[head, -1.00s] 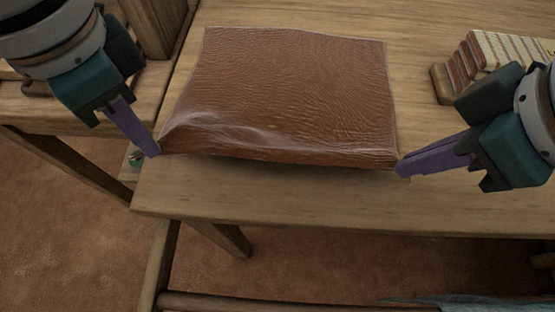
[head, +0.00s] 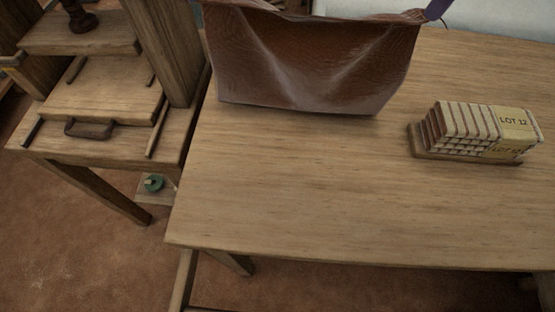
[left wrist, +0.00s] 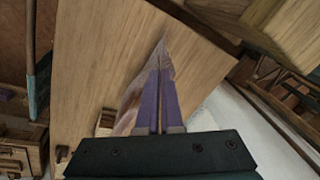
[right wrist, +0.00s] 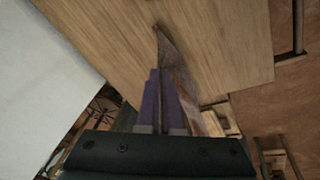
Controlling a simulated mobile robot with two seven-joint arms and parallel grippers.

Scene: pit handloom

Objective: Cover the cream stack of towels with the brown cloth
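The brown cloth (head: 300,60) hangs creased from its two top corners at the back left of the table in the head view. Its lower edge is close to the tabletop; I cannot tell if it touches. My right gripper (head: 437,10) is shut on the top right corner; the right wrist view shows its fingers (right wrist: 160,72) together on the cloth. My left gripper (left wrist: 160,72) is shut on the other top corner, mostly out of the head view. The cream stack of towels (head: 465,122), brown-striped with a "LOT 12" band, is uncovered at the right.
The stack rests on a small wooden board (head: 418,146) on the wooden table (head: 300,190). The table's middle and front are clear. A wooden loom frame (head: 185,60) and bench (head: 100,105) stand at the left.

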